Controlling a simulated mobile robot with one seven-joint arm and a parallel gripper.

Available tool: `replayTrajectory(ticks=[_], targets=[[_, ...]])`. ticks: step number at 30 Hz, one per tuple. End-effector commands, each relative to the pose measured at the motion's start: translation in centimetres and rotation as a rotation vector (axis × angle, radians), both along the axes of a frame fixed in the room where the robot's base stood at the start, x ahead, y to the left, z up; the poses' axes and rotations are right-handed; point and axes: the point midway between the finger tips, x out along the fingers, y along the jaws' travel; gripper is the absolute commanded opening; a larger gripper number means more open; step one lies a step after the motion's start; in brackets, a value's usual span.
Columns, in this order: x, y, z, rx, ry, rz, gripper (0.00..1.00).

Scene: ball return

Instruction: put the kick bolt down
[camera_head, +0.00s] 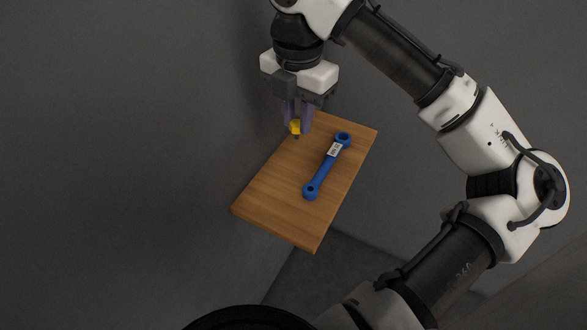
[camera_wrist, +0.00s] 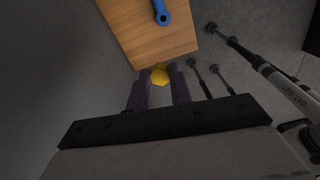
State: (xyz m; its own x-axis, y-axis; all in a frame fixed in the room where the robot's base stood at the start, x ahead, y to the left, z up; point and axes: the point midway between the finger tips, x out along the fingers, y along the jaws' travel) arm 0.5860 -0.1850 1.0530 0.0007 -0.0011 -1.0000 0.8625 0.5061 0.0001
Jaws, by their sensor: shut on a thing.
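The kick bolt (camera_head: 295,127) shows as a yellow head with a short dark tip below it, held between the fingers of my gripper (camera_head: 297,120). In the wrist view the yellow, roughly six-sided head (camera_wrist: 160,75) sits between my two fingertips (camera_wrist: 159,80). My gripper is shut on it and points down near the far left edge of the wooden board. I cannot tell whether the bolt's tip touches the board or is above it.
The wooden board (camera_head: 270,195) carries a blue wrench-like bar (camera_head: 322,176) with a ring at each end and a white label. The board's left and near parts are bare. Grey walls stand close around.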

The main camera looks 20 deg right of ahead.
Motion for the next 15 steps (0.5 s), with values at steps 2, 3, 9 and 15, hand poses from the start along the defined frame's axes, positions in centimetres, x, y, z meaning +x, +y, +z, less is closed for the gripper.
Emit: replayTrajectory(ticks=[2, 3, 9, 15], targets=[[-0.1, 0.0, -1.1, 0.004, 0.003, 0.003, 0.0], [-0.1, 0.0, -1.9, 0.004, 0.003, 0.003, 0.0], [-0.1, 0.0, -7.1, 0.007, 0.003, 0.002, 0.0], [-0.2, 0.0, -12.2, 0.004, 0.003, 0.0, 0.0]])
